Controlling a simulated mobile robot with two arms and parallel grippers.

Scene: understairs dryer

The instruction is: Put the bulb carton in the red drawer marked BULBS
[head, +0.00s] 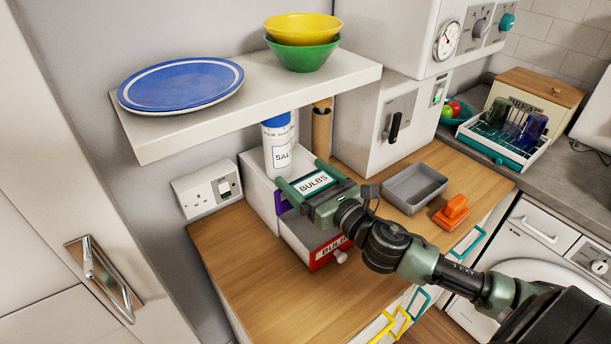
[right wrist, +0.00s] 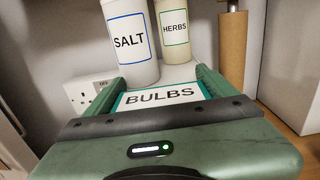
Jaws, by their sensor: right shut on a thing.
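The bulb carton (head: 314,183) has a white top with a teal-edged BULBS label, which also faces the right wrist view (right wrist: 160,97). My right gripper (head: 299,172) is shut on it, with one green finger along each side. It is held in front of the small white drawer cabinet (head: 257,188), above the red drawer (head: 329,252). That drawer is marked BULBS, has a pale knob, and stands pulled out. The carton and gripper partly hide the drawer's inside. My left gripper is not in view.
A salt jar (head: 279,145) and a herbs jar (right wrist: 174,32) stand on the cabinet, under a shelf (head: 250,98) with a blue plate and two bowls. A grey tray (head: 414,188) and an orange object (head: 451,211) lie right. The wooden worktop (head: 240,262) is clear in front.

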